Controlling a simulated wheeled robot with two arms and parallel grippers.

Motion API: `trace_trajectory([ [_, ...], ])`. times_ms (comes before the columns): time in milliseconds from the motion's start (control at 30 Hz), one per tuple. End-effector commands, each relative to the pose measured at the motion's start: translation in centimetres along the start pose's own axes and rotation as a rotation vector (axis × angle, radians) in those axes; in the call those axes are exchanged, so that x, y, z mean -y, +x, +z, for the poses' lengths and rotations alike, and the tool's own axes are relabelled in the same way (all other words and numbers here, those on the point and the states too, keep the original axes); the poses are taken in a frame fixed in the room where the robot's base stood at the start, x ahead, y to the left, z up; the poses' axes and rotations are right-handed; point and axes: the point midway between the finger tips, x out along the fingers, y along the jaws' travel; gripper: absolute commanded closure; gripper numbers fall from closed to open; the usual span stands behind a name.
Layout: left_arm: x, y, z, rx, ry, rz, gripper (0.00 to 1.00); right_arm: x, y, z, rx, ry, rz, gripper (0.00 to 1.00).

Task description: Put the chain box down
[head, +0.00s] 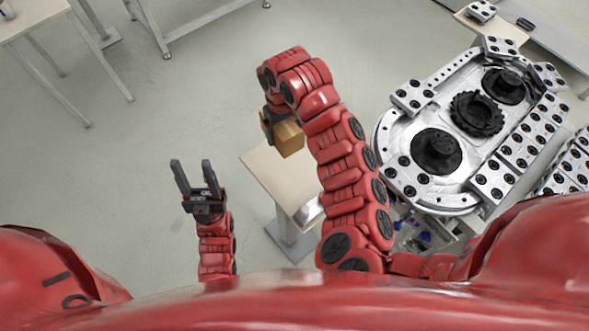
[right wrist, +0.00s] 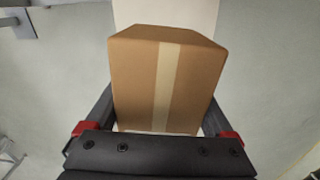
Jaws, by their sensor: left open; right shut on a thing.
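The chain box (head: 287,138) is a brown cardboard box with a pale tape strip. My right gripper (head: 269,128) is shut on it; my arm hides part of the box and fingers in the head view. In the right wrist view the box (right wrist: 165,85) sits between the two dark fingers (right wrist: 160,115). The box is over or beside a small pale table (head: 264,165); I cannot tell whether it touches the top. My left gripper (head: 192,180) is open and empty, over the floor to the left of the table.
A large metal ring track (head: 395,150) with black round parts stands on the right. A pale object (head: 309,211) lies near the front end of the small table. Other tables stand at the upper left (head: 30,18) and upper right (head: 490,32). The floor at left is clear.

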Motion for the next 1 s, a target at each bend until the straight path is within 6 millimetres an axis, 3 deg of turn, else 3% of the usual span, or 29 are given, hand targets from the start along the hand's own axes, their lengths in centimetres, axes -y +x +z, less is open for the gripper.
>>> trace_trajectory([
  [133, 0.0, 0.8, -0.1, 0.000, 0.000, 0.000, 0.50, 1.6, 0.6, 1.7, 0.001, -0.063, 0.002, 1.00],
  [333, 0.0, 0.7, -0.1, 0.000, 0.000, 0.000, 0.50, 2.8, 1.7, 2.5, -0.001, -0.097, -0.003, 1.00],
  [600, -0.1, -1.0, 0.2, 0.000, 0.000, 0.000, 0.50, 2.9, 6.0, 2.5, -0.003, -0.098, -0.005, 1.00],
  [1000, -0.1, -2.4, 0.4, 0.000, 0.000, 0.000, 0.50, 2.9, 10.0, 2.5, -0.002, -0.097, -0.004, 1.00],
])
